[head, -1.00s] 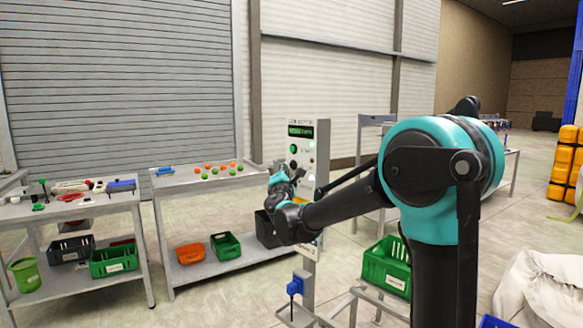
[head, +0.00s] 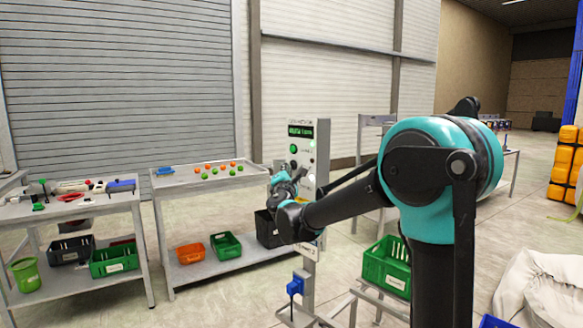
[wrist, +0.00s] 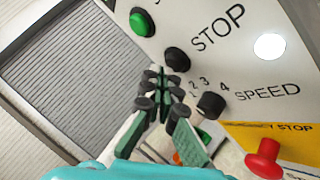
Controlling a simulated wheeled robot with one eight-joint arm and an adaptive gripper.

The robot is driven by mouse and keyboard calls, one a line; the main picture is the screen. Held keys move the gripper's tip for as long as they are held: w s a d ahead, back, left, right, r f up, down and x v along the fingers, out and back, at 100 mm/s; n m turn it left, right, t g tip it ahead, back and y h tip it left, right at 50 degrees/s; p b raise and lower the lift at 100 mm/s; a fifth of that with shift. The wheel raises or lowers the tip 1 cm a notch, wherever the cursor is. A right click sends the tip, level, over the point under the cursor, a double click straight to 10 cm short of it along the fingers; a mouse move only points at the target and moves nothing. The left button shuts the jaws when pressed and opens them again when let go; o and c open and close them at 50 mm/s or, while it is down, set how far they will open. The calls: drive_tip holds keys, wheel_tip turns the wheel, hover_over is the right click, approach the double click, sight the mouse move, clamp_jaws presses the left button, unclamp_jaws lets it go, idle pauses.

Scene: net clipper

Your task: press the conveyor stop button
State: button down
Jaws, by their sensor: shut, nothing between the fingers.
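The conveyor control panel (head: 322,151) stands upright on a post in the head view. In the wrist view, a round black button (wrist: 177,60) sits beside the word STOP on its white face. My gripper (wrist: 159,76) is shut and empty, with its fingertips just below and left of the black button in the picture. I cannot tell whether the tips touch the panel. In the head view, my gripper (head: 284,172) is in front of the panel and partly covers it; the black button is not clear there.
The panel also has a green button (wrist: 142,22), a speed knob (wrist: 210,104), a white lamp (wrist: 270,46) and a red emergency stop (wrist: 263,160). A shelf table (head: 210,181) with small balls stands left of the panel. A green crate (head: 386,264) is at right.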

drive_tip(key=shift+w+d, duration=0.3)
idle(0.6)
idle(0.4)
drive_tip(key=shift+s+a, duration=0.6)
drive_tip(key=shift+s, duration=0.05)
drive_tip(key=shift+s+a, duration=1.7)
drive_tip(key=shift+s, duration=0.15)
